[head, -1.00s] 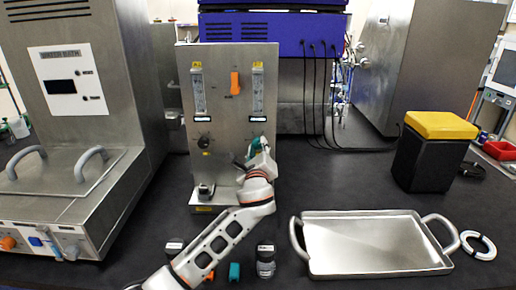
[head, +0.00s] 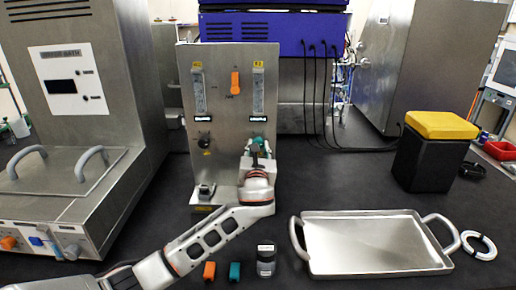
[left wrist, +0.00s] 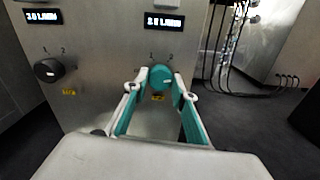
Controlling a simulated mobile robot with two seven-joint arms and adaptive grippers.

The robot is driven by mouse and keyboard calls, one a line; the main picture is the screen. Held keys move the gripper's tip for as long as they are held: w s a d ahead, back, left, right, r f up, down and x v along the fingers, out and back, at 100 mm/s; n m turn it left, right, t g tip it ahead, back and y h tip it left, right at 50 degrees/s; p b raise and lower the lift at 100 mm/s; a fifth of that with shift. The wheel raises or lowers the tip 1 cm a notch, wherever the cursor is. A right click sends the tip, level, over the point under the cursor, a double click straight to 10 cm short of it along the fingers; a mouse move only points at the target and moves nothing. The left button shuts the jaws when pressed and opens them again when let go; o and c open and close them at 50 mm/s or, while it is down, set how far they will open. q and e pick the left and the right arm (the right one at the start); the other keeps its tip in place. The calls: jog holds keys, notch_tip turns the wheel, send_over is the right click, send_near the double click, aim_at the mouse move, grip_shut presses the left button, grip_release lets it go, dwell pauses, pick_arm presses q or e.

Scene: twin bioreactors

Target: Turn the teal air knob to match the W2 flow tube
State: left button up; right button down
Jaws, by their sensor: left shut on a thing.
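The teal air knob (left wrist: 159,78) is on the front of the metal panel (head: 228,100), below the right flow tube (head: 258,90). My left gripper (left wrist: 160,84) is shut on the teal knob, with one finger on each side of it. In the head view the left gripper (head: 257,148) reaches up to the panel's lower right and covers part of the knob. A small lit display (left wrist: 164,21) sits above the knob; its text is too blurred to read surely. The right gripper is not in view.
A black knob (left wrist: 48,70) is on the panel to the left. An orange switch (head: 235,82) sits between the two tubes. A metal tray (head: 375,243) lies at the right; small orange and teal items (head: 235,271) and a jar (head: 266,261) stand at the front.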

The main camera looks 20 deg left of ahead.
pick_arm(q)
jog(key=shift+m, duration=0.3)
dwell(0.4)
jog(key=o, duration=1.1)
jog(key=v, duration=1.2)
